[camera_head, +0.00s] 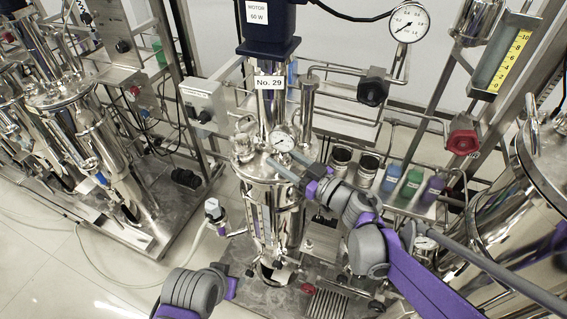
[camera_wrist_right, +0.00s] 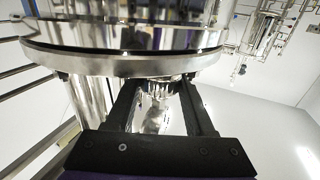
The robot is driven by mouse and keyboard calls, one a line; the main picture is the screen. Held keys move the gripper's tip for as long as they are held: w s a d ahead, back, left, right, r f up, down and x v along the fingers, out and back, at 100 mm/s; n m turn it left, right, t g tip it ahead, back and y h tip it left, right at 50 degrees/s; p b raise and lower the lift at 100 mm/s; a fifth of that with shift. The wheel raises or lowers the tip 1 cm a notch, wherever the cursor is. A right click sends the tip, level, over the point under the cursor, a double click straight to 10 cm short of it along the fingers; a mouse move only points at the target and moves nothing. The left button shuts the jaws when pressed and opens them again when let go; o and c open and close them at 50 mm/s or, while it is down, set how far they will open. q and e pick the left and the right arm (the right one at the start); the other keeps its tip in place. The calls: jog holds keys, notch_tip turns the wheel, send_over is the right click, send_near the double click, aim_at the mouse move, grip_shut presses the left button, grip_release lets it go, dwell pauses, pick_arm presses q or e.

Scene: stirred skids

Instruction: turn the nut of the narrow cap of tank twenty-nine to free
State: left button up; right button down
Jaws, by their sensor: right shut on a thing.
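Tank twenty-nine (camera_head: 262,217) is a shiny steel vessel under a label reading No. 29 (camera_head: 270,82). Its lid carries several metal fittings and a round gauge (camera_head: 283,142). My right gripper (camera_head: 285,164) reaches in from the right, its fingers at the lid's front edge just below the gauge. In the right wrist view its two dark fingers (camera_wrist_right: 160,88) close in just under a broad steel rim (camera_wrist_right: 120,66). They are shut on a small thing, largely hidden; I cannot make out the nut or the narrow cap. My left arm shows at the bottom, its fingers not discernible.
A dark blue motor (camera_head: 268,25) stands above the tank. Pipes, a dark valve knob (camera_head: 373,90) and a red knob (camera_head: 462,140) are to the right. Green (camera_head: 411,184) and purple (camera_head: 433,190) bottles stand behind my right arm. Another steel vessel (camera_head: 540,190) is at the far right.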

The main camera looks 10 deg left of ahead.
jog(key=shift+f+n+g, duration=0.1)
jog(key=shift+n+g, duration=0.2)
jog(key=shift+g, duration=0.1)
jog(key=shift+c, duration=1.3)
grip_release()
jog(key=v, duration=1.1)
jog(key=shift+f, duration=0.15)
